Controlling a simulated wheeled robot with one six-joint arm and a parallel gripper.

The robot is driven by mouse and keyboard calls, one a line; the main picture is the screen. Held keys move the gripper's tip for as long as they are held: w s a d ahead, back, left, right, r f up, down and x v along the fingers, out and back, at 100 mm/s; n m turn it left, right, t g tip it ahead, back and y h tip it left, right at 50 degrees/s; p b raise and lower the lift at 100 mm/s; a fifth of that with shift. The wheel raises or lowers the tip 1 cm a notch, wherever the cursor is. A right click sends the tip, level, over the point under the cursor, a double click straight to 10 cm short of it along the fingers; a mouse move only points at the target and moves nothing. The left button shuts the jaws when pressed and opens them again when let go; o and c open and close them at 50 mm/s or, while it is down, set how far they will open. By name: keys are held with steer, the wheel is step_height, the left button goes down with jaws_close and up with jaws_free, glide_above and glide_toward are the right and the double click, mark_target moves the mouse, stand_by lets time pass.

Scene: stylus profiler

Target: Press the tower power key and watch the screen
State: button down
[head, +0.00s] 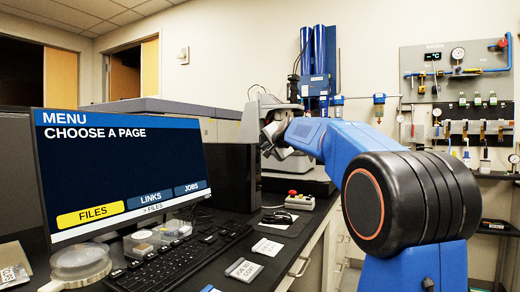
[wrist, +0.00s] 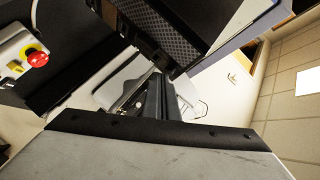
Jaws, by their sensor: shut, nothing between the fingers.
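The screen (head: 125,175) stands at the left in the head view. It is lit and reads "MENU, CHOOSE A PAGE", with a yellow FILES button and LINKS and JOBS beside it. The black tower (head: 237,180) stands upright just right of the screen. In the wrist view a black box with a mesh panel (wrist: 172,22), probably the tower, is tilted at the top. My gripper (wrist: 157,82) is shut and empty, its tips close to that box; I cannot tell whether they touch. In the head view it is above and right of the tower. I cannot make out the power key.
A keyboard (head: 172,262) and clear boxes lie before the screen. A control box with a red button (head: 292,200) stands right of the tower; it also shows in the wrist view (wrist: 22,55). Cards and a dark cable lie on the desk. A gauge panel hangs at right.

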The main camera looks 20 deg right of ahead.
steer(key=shift+w+a, duration=0.15)
stand_by(0.6)
steer(key=shift+s+d, duration=0.5)
steer(key=shift+s, duration=0.15)
steer(key=shift+s+d, duration=0.8)
steer(key=shift+s, duration=0.2)
steer(key=shift+s+d, duration=0.75)
steer(key=shift+s, duration=0.25)
